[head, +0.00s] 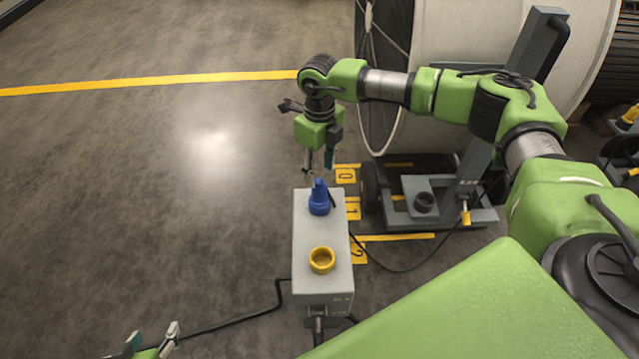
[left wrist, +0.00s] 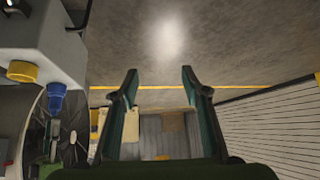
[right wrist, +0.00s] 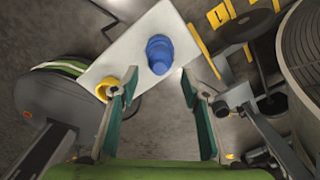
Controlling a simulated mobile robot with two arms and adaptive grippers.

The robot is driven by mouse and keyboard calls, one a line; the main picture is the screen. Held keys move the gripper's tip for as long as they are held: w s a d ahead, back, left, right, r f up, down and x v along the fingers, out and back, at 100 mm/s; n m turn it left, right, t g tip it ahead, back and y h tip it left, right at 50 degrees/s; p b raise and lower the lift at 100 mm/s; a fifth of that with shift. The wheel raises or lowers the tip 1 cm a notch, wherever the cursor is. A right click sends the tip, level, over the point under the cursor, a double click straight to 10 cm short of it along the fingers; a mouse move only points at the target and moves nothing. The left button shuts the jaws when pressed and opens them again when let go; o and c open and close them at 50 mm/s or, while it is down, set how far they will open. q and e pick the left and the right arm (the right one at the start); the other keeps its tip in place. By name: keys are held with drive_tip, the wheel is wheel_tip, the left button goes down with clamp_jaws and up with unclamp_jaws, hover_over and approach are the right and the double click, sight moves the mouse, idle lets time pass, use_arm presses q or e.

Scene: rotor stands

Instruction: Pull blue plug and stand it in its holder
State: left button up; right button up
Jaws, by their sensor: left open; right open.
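The blue plug (head: 319,198) stands upright on top of the grey box (head: 308,245), at its far end. My right gripper (head: 319,167) is open just beyond and above the plug, its fingers pointing down. In the right wrist view the plug (right wrist: 158,55) shows between and beyond the open fingers (right wrist: 154,88), with nothing gripped. A dark round cup (head: 424,202), which may be the holder, sits on the grey wheeled stand (head: 480,216). My left gripper (head: 152,342) is open and empty at the bottom left edge; its wrist view shows the plug (left wrist: 57,98) off to the left.
A yellow ring (head: 322,260) sits on the box's near end. Black cables run over the floor beside the box. A large pale drum (head: 480,40) stands behind the stand. Yellow numbered floor plates (head: 346,176) lie between box and stand. The floor at left is clear.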

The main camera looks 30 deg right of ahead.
sight(320, 181)
wheel_tip(320, 181, down, 3)
drive_tip(key=shift+r+b, duration=0.2)
drive_tip(key=shift+b, duration=0.45)
wheel_tip(320, 181, down, 2)
drive_tip(key=shift+f+b, duration=0.1)
drive_tip(key=shift+b, duration=0.5)
use_arm(q)
drive_tip(key=w+d+r+t+h, duration=0.2)
drive_tip(key=w+d+r+t, duration=0.2)
drive_tip(key=w+r+t, duration=0.3)
drive_tip(key=shift+w+r+t, duration=0.3)
drive_tip(key=shift+w+r, duration=0.85)
drive_tip(key=shift+r, duration=1.45)
use_arm(e)
drive_tip(key=shift+f, duration=0.2)
